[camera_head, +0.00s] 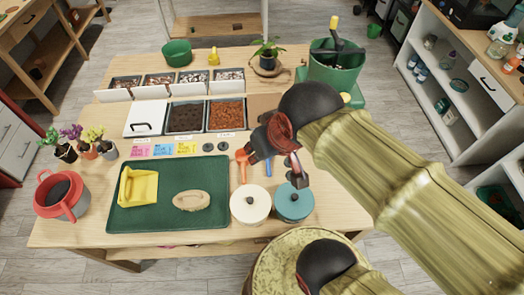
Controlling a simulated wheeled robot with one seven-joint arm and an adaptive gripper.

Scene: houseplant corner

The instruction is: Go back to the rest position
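My gripper (272,167) is in the middle of the view, over the right half of the table (308,228). Its two dark fingers point down toward the front and stand apart, with nothing seen between them. It is above the area by an orange scoop (241,158) and a blue tool (268,168), behind two lidded pots, one cream (250,208) and one teal (294,205). The exact height over the table is hard to tell. My arm reaches in from the right and hides part of the table's right side.
A green mat (215,222) holds a yellow dustpan-like item (138,187) and a beige oval item (191,201). A red pot (62,196) and small plants (80,143) stand left. Soil trays (186,116) and a green bucket (333,70) are behind. Shelves (455,80) stand right.

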